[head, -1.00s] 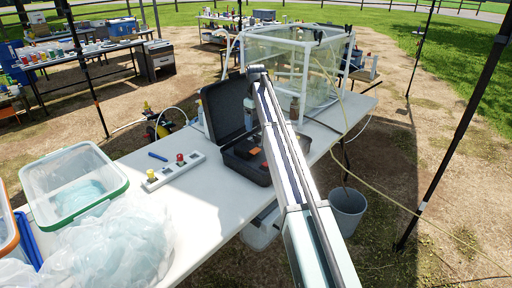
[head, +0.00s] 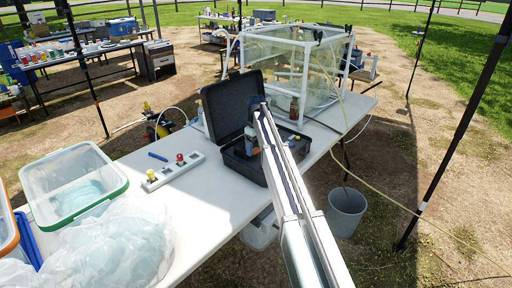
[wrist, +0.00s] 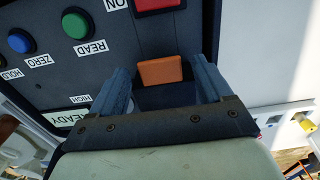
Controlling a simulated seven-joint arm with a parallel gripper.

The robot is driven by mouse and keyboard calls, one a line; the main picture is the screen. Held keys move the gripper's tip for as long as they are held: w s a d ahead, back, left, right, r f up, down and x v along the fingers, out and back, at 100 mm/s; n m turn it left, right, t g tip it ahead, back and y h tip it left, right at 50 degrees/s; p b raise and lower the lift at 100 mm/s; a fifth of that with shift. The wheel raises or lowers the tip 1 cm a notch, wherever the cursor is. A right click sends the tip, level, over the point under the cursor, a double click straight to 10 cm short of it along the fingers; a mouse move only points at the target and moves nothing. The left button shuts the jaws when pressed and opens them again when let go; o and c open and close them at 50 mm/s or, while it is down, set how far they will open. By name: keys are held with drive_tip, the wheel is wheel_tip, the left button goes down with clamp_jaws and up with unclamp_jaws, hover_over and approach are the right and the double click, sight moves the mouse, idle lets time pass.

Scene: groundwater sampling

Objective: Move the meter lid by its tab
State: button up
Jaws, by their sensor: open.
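The meter sits in an open black case (head: 262,172) on the white table, with the case lid (head: 226,104) standing up at the back. In the wrist view the dark meter panel (wrist: 60,62) has blue, green and red buttons and printed labels. An orange tab (wrist: 160,70) shows between the fingers of my gripper (wrist: 163,82). My gripper is open, with one finger on each side of the tab and gaps between. I cannot tell whether the fingers are level with the tab. In the head view my arm hides part of the case.
A clear green-rimmed bin (head: 75,183) is at the left. A bucket (head: 346,212) stands on the ground.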

drive_tip(key=shift+c, duration=0.4)
clamp_jaws()
idle(0.4)
